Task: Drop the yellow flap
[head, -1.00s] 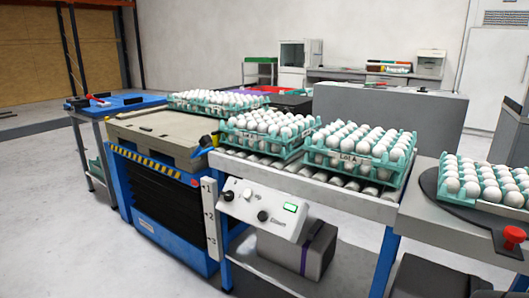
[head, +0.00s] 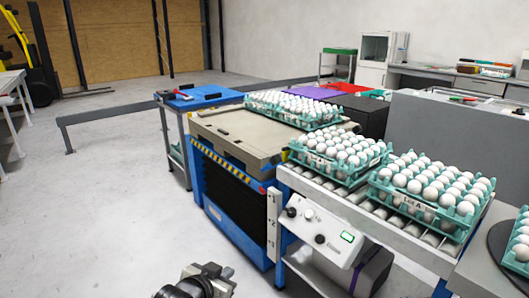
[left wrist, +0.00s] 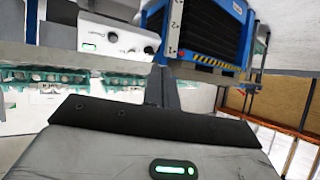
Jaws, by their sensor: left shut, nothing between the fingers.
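I cannot make out a yellow flap for certain. A yellow-and-black striped edge (head: 222,166) runs along the top of the blue lift table (head: 200,180); it also shows upside down in the left wrist view (left wrist: 215,64). The near end of the roller conveyor (head: 350,205) beside the lift is partly hidden by an egg tray. My left gripper (head: 208,270) is low at the bottom of the head view, in front of the lift and apart from it. In the left wrist view its dark fingers (left wrist: 160,85) are together and empty. My right gripper is not in view.
Egg trays stand on the conveyor (head: 330,168) (head: 410,203) and on the lift's tan top (head: 250,105). A control box (head: 325,235) hangs on the conveyor's front. A blue-topped bench (head: 200,97) stands behind the lift.

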